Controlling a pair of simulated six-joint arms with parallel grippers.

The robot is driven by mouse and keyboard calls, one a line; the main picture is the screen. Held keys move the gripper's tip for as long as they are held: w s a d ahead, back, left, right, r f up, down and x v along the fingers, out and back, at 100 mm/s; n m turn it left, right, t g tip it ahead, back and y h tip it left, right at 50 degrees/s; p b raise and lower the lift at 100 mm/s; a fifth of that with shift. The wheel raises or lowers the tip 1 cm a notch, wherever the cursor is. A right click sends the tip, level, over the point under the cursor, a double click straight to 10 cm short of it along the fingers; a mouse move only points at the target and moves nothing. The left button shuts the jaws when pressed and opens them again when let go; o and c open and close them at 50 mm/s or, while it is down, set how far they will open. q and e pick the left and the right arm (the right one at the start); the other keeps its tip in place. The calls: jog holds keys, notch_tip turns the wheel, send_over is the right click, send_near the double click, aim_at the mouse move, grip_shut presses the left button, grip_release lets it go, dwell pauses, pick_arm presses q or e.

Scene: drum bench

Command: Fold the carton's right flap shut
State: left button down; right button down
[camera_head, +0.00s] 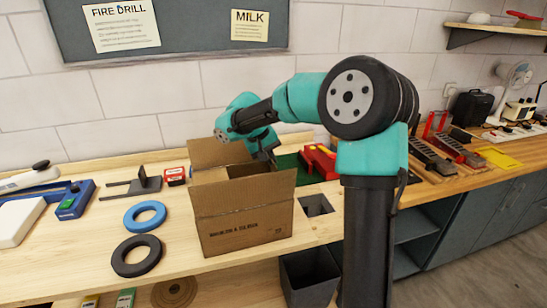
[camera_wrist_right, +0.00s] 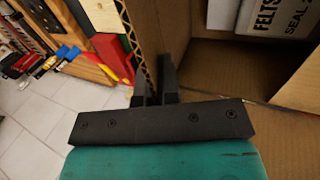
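The open brown carton (camera_head: 245,222) stands on the wooden bench, with a flap (camera_head: 210,152) raised at its back left. My right gripper (camera_head: 272,155) is over the carton's far right part, its arm reaching in from the right. A white labelled packet (camera_wrist_right: 262,18) lies inside the carton. My left gripper is not in view.
A blue ring (camera_head: 145,216) and a black ring (camera_head: 137,256) lie left of the carton. A square hole (camera_head: 316,205) is in the bench to its right. A red object (camera_head: 319,162) on a green mat is behind my right arm.

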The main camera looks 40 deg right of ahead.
jog(key=shift+a+f, duration=0.3)
jog(key=shift+f, duration=0.05)
jog(key=c, duration=1.3)
grip_release()
jog(key=shift+w+r, duration=0.1)
jog(key=shift+c, duration=0.2)
jog(key=shift+r, duration=0.1)
jog(key=v, duration=1.7)
jog(key=shift+d+r, duration=0.1)
jog(key=shift+c, duration=0.3)
